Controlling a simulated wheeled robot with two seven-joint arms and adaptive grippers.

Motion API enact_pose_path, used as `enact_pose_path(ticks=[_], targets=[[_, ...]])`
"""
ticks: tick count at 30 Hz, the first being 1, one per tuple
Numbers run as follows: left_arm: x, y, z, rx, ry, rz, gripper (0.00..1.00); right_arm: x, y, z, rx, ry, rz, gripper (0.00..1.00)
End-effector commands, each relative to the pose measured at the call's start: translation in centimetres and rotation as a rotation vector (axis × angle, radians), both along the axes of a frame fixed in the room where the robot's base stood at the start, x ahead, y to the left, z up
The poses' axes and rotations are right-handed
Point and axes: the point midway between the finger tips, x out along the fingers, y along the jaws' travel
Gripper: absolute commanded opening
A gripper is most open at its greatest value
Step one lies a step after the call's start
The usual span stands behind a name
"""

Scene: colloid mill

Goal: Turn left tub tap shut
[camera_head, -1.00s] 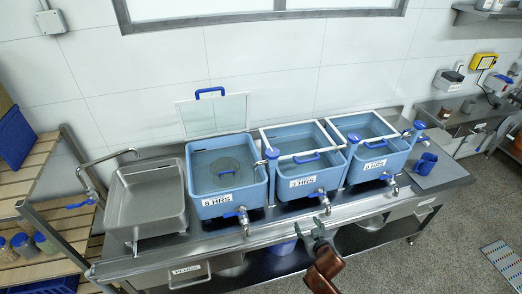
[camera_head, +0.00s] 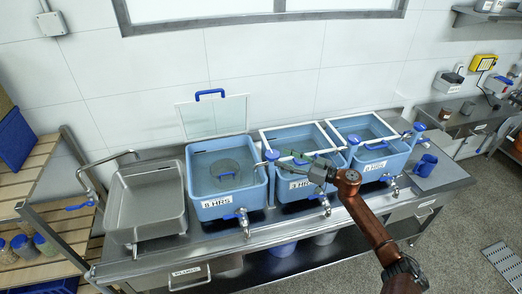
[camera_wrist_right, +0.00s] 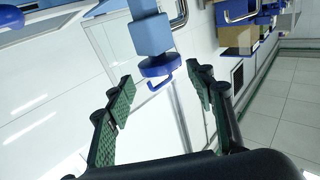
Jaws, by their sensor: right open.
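The left tub (camera_head: 200,172) is light blue, holds water and carries an "8 HRS" label. Its tap (camera_head: 243,220) sticks out of the front wall near the lower right, with a blue handle (camera_head: 234,214); whether it runs cannot be told. My right gripper (camera_head: 304,160) is over the middle tub, above and right of that tap and apart from it. In the right wrist view its green-padded fingers (camera_wrist_right: 161,78) are spread and empty. A dark blue cap with a loop (camera_wrist_right: 160,66) on a light blue post shows beyond and between them. My left gripper is not in view.
The middle tub (camera_head: 286,190) and right tub (camera_head: 375,175) have white frames, blue-capped posts and front taps. A steel sink (camera_head: 145,212) stands left. A clear lid with blue handle (camera_head: 211,93) leans behind the left tub.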

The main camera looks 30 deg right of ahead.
Motion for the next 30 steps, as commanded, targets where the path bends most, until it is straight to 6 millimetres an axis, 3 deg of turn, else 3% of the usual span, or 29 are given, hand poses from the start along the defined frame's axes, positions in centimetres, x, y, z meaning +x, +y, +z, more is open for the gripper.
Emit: enact_pose_path(ticks=[15,21,30], targets=[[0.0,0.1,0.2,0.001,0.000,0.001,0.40,7.9,4.8,0.1,0.003,-0.004,-0.002,0.50],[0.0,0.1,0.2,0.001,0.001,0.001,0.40,9.2,5.7,0.1,0.001,-0.003,-0.001,0.50],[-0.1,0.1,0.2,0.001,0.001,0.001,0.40,9.4,5.8,0.1,0.001,-0.003,-0.002,0.50]])
